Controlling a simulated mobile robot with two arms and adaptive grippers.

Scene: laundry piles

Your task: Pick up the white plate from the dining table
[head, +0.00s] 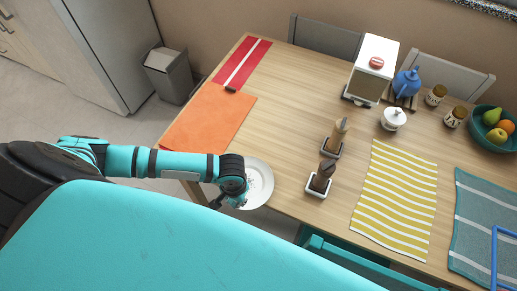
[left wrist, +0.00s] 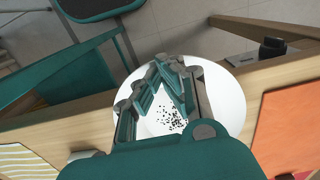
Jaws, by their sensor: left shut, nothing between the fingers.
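The white plate (head: 262,178) lies at the near left edge of the wooden dining table (head: 290,95), partly hidden by my left gripper (head: 238,201). In the left wrist view the plate (left wrist: 228,95) shows around and behind the left gripper (left wrist: 170,75), with small dark specks on its middle. The left gripper's fingers are shut with nothing between them, over the plate's edge area. I cannot tell whether they touch the plate. My right gripper is not in view.
An orange placemat (head: 210,122) lies left of the plate, with a red runner (head: 240,62) behind. Small holders (head: 320,182), a yellow striped mat (head: 395,200) and a fruit bowl (head: 485,138) stand or lie to the right. A teal chair (head: 345,255) is at the near edge.

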